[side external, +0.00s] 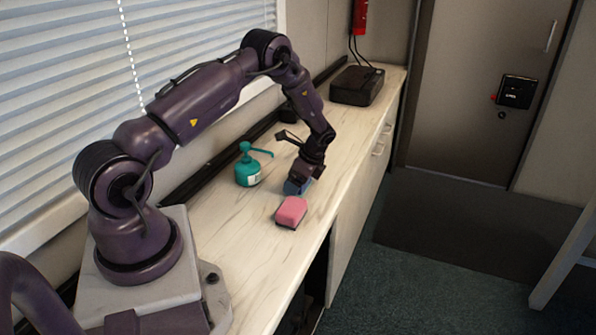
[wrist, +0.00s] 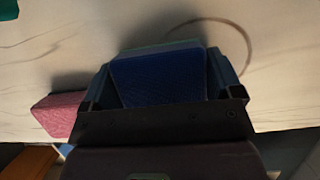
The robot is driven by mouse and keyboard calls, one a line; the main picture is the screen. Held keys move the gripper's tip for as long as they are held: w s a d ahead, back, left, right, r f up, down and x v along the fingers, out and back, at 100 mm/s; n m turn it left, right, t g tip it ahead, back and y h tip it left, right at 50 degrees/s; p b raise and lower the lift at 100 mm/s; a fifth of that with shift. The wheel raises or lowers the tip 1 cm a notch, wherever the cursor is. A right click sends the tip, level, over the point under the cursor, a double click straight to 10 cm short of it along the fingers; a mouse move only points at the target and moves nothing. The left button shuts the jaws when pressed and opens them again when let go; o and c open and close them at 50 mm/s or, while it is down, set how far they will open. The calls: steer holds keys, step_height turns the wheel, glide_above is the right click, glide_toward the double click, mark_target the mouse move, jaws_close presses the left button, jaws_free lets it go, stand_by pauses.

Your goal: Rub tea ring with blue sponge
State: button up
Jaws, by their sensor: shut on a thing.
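A blue sponge (wrist: 160,78) fills the space between the fingers of my gripper (wrist: 165,85) in the wrist view. My gripper is shut on it. In the side view the blue sponge (side external: 292,187) shows under my gripper (side external: 303,178), low over the counter; I cannot tell whether it touches the surface. A thin brown tea ring (wrist: 247,45) lies on the pale marbled counter beside the sponge, at its upper right in the wrist view. Part of the ring is hidden behind the sponge and gripper. In the side view I cannot make out the ring.
A pink sponge (side external: 291,211) lies close to my gripper, near the counter's front edge; it also shows in the wrist view (wrist: 58,114). A teal pump bottle (side external: 248,168) stands to the left. A black box (side external: 357,85) sits at the counter's far end.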

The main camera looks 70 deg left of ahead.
steer(key=shift+w+a, duration=2.85)
steer(key=shift+c, duration=0.4)
steer(key=shift+s+d, duration=2.75)
steer(key=shift+s, duration=0.3)
steer(key=shift+w+a, duration=2.95)
steer(key=shift+w, duration=0.1)
steer(key=shift+s+d+r, duration=0.1)
steer(key=shift+s+d, duration=2.9)
steer(key=shift+r, duration=3.95)
steer(key=shift+w, duration=0.1)
